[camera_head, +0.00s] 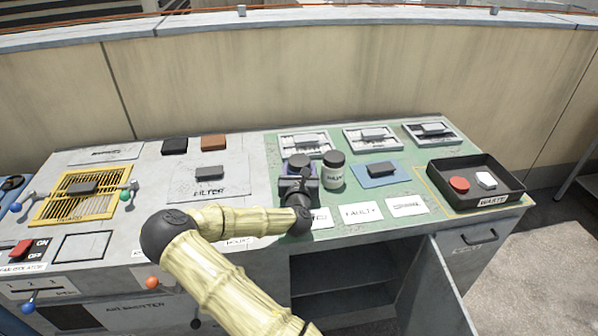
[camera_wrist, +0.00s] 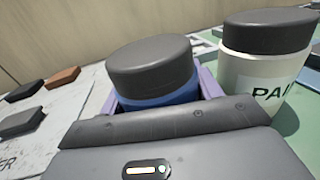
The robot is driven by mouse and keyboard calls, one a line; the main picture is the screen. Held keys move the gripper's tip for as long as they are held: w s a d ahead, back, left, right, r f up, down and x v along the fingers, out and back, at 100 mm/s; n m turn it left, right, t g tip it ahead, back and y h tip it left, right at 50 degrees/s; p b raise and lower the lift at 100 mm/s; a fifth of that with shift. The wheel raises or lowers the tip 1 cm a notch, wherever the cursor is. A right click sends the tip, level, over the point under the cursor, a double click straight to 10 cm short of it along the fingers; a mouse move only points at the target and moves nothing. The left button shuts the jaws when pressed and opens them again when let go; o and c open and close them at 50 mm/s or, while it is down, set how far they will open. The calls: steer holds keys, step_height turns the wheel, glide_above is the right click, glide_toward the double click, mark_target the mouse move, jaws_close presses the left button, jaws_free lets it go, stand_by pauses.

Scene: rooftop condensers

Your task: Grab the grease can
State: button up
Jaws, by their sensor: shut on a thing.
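A blue can with a dark grey lid (camera_wrist: 152,68) stands between the purple fingers of my gripper (camera_wrist: 160,98) in the wrist view. The fingers are shut on it. Its label is hidden, so I cannot read whether it says grease. In the head view its dark lid (camera_head: 299,160) shows just beyond my gripper (camera_head: 297,182), over the green mat. I cannot tell whether the can is touching the mat. A white can with a dark lid (camera_head: 333,172) stands upright close to its right. In the wrist view the white can's label (camera_wrist: 268,92) begins "PAI".
A black waste tray (camera_head: 508,200) at the right holds a red and a white piece. Several grey blocks lie on the bench, one on a blue pad (camera_head: 399,178). A yellow grille (camera_head: 107,206) is at the left. A wall runs behind; a cabinet door (camera_head: 436,285) hangs open below.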

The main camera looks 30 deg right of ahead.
step_height(320, 180, up, 10)
steer(key=shift+r+p, duration=0.1)
steer(key=shift+p, duration=1)
